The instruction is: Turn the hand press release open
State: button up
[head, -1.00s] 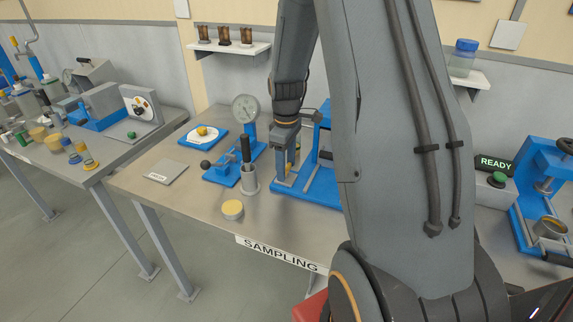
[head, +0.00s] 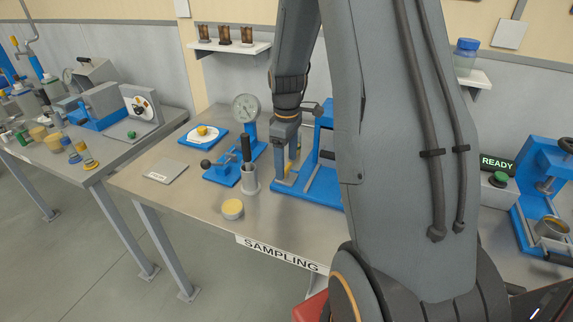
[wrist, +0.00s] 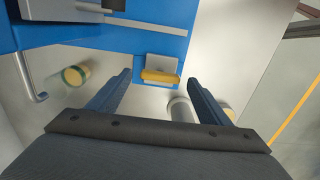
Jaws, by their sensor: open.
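A short yellow lever (wrist: 162,76) sits on a small grey block at the edge of the blue press base (wrist: 110,35); it looks like the hand press release. In the head view the blue press (head: 312,190) stands mid-table, partly hidden behind my arm. My gripper (wrist: 158,84) is open and empty, with the lever ahead of and between its two fingers in the wrist view. No finger visibly touches the lever. In the head view my gripper (head: 286,160) hangs over the left part of the press, and its fingertips are hard to make out.
A grey cup with a black handle in it (head: 249,178) and a yellow-topped tin (head: 232,209) stand left of the press. A blue stand with a dial gauge (head: 246,108) is behind them. The table front edge bears a SAMPLING label (head: 281,253).

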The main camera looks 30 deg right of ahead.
aim_at(287, 168)
notch_tip(287, 168, up, 6)
jog(key=shift+r+b, duration=0.25)
jog(key=shift+b, duration=0.55)
jog(key=s+a+f+m+t+b, duration=0.1)
jog(key=s+a+f+m+b, duration=0.2)
jog(key=s+a+m, duration=0.4)
jog(key=s+a+f, duration=0.1)
jog(key=s+a, duration=0.7)
jog(key=shift+s+a+f+m, duration=0.15)
jog(key=shift+a+f+m, duration=0.05)
jog(key=shift+m, duration=0.2)
